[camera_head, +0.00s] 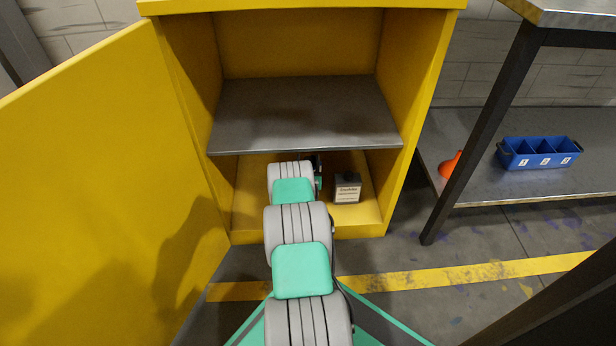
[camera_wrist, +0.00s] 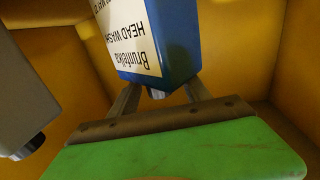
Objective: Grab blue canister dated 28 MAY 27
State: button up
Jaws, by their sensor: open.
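A blue canister (camera_wrist: 176,35) fills the top middle of the wrist view, appearing upside down. Its white label reads something like "Brunhilka HEAD WASH"; the date line at the frame's top edge is cut off and not surely readable. My gripper (camera_wrist: 162,94) is open, with one finger on each side of the canister's small cap end. I cannot tell whether the fingers touch it. In the head view my arm reaches into the lower compartment of the yellow cabinet and hides the blue canister and most of the gripper.
A grey canister (camera_wrist: 27,95) stands close on the left in the wrist view; it shows right of my arm in the head view (camera_head: 347,187). A metal shelf (camera_head: 300,115) lies above my arm. The open cabinet door (camera_head: 90,170) is left, a workbench with a blue bin (camera_head: 540,152) right.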

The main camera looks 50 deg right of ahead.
grip_shut()
dwell(0.5)
dwell(0.7)
jog(key=shift+r, duration=0.15)
